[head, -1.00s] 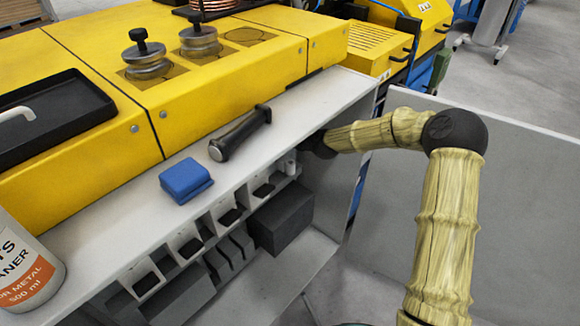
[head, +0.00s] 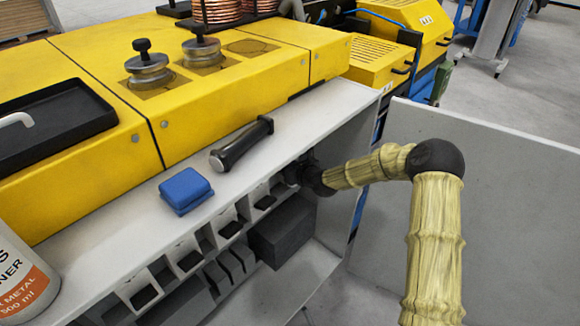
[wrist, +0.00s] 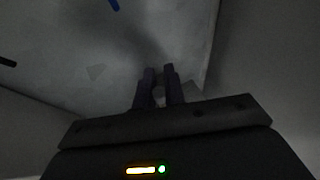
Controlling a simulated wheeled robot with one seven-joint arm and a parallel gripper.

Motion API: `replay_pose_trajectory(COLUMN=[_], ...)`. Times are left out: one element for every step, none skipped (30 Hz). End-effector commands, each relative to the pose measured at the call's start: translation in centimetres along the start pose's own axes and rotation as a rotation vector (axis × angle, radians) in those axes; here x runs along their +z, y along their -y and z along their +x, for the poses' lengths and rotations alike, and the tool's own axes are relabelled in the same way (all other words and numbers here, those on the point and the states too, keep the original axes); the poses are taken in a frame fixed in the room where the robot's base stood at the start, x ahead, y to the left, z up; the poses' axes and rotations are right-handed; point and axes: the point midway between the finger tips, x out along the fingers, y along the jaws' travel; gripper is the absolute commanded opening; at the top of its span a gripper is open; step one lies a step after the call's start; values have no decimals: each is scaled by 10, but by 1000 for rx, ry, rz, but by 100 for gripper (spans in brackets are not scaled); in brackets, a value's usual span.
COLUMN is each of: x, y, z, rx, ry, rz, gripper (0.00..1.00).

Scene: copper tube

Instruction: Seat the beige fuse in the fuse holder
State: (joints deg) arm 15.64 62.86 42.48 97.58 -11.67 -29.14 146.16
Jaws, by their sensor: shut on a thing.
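My gripper is dim in the wrist view (wrist: 160,76), its two dark fingers close together. A small pale piece (wrist: 159,96) shows between them, apparently the beige fuse, too dark to make out its colour or tilt. In the head view my arm reaches in under the ledge of the open cabinet. The wrist's dark end is beside the far end of a row of pale compartments (head: 188,259) with black inserts. The fingertips and fuse are hidden there. I cannot tell which part is the fuse holder.
A blue block (head: 186,190) and a black-handled tool (head: 241,144) lie on the grey ledge (head: 115,225). A dark grey box (head: 283,232) is below the compartments. A grey panel (head: 500,200) stands to the right. A cleaner can (head: 22,275) is at the left.

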Motion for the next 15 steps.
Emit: replay_pose_trajectory(x=[-1, -1, -1, -1, -1, -1, -1, -1, -2, -3, -4, -3, -3, -3, -3], y=[0, 0, 0, 0, 0, 0, 0, 0, 0, 0, 0, 0, 0, 0, 0], z=[1, 1, 0, 0, 0, 0, 0, 0, 1, 1, 2, 1, 1, 1, 1], rx=[0, 0, 0, 0, 0, 0, 0, 0, 0, 0, 0, 0, 0, 0, 0], ry=[1, 1, 1, 1, 1, 1, 1, 1, 1, 1, 1, 1, 1, 1, 0], rz=[-1, -1, -1, -1, -1, -1, -1, -1, 0, 0, 0, -1, -1, -1, -1], gripper=[0, 0, 0, 0, 0, 0, 0, 0, 0, 0, 0, 19, 25, 31, 33])
